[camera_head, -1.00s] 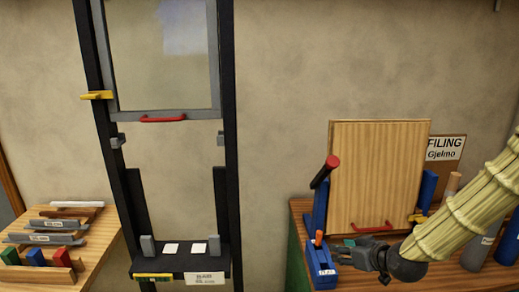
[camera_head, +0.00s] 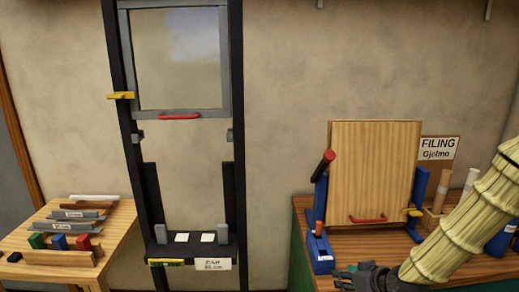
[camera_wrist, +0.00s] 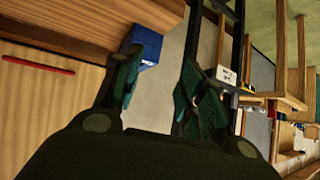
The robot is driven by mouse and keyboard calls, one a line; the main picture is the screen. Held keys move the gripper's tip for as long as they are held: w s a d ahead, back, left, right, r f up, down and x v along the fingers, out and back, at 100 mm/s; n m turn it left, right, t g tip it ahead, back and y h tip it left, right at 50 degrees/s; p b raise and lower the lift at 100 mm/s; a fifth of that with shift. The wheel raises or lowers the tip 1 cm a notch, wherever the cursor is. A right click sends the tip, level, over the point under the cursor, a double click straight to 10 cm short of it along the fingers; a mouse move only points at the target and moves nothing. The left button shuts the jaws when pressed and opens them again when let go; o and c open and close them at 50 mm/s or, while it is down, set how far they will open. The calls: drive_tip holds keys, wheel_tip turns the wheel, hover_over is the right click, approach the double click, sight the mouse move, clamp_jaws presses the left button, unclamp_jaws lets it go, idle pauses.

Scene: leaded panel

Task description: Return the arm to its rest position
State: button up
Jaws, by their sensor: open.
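My gripper (camera_head: 347,279) is at the lower right of the head view, in front of the right bench and below the wooden board. My arm, in a ribbed straw-coloured sleeve, runs from it to the right edge. In the wrist view my gripper (camera_wrist: 155,85) has its two fingers spread apart with nothing between them. Past the fingers that view shows the blue block (camera_wrist: 146,45) and the dark frame post, tilted.
A wooden board (camera_head: 372,170) with a red handle stands in blue supports on the right bench (camera_head: 302,206). A black frame (camera_head: 237,130) holding a grey-edged glass panel (camera_head: 180,60) stands mid-left. A left table (camera_head: 110,245) bears several bars and coloured blocks. Wall lies between frame and bench.

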drive_tip(key=s+a+f+m+g+h, duration=0.25)
drive_tip(key=s+f+g, duration=0.25)
drive_tip(key=s+f, duration=1.45)
drive_tip(key=s+f+m+g, duration=0.1)
drive_tip(key=s+f+g, duration=0.1)
drive_tip(key=s+f, duration=0.3)
drive_tip(key=s+f+g+h, duration=0.1)
drive_tip(key=s+f, duration=0.4)
drive_tip(key=s, duration=0.7)
drive_tip(key=shift+s+a+f+m+g, duration=0.15)
drive_tip(key=shift+s+f+m+g, duration=0.1)
drive_tip(key=shift+s+m+g, duration=0.25)
drive_tip(key=shift+w, duration=0.1)
